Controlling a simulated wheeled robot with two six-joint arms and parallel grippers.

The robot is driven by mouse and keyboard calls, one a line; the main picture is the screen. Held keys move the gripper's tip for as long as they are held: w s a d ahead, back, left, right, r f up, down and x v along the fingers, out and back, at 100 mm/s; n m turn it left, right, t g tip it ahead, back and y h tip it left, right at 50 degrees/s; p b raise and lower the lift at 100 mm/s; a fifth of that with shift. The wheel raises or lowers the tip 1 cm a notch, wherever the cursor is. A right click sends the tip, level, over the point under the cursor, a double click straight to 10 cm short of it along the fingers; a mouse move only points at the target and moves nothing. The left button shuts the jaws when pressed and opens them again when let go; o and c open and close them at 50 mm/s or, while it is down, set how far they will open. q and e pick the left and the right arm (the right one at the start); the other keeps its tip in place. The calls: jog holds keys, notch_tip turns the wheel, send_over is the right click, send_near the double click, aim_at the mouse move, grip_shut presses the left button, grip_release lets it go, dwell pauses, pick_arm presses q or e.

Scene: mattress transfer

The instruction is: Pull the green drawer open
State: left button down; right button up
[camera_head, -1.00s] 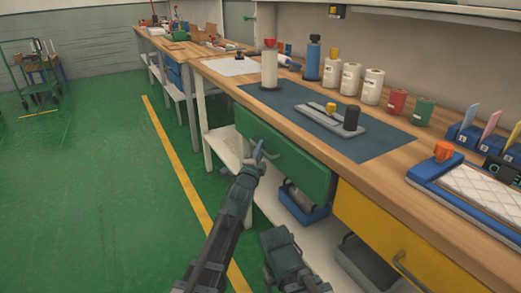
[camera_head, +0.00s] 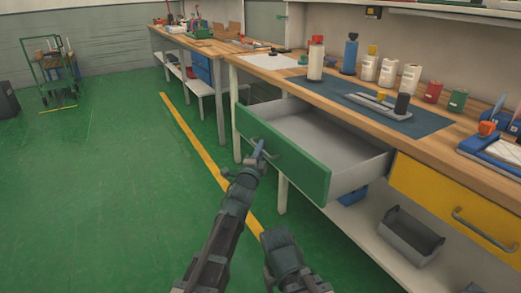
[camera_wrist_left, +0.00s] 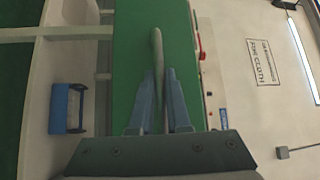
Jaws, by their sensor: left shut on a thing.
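The green drawer (camera_head: 290,163) under the workbench stands open, its grey, empty-looking inside showing behind the green front. My left gripper (camera_head: 259,150) is shut on the handle (camera_head: 275,152) of the drawer front. In the left wrist view the handle (camera_wrist_left: 157,48) runs between the two blue fingers (camera_wrist_left: 159,95), with the green front (camera_wrist_left: 135,60) behind it. The fingers hide part of the handle. No right gripper fingers show; only a dark arm part of mine is at the bottom middle.
A yellow drawer (camera_head: 455,205) is closed to the right. A grey bin (camera_head: 410,235) stands on the lower shelf. The worktop (camera_head: 300,85) holds bottles and a blue mat (camera_head: 385,112).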

pick_arm(q)
jog(key=shift+s+a, duration=0.15)
jog(key=c, duration=0.9)
grip_release()
jog(key=b+v, duration=0.2)
jog(key=v, duration=1.1)
jog(key=shift+s, duration=0.4)
jog(key=shift+a, duration=0.1)
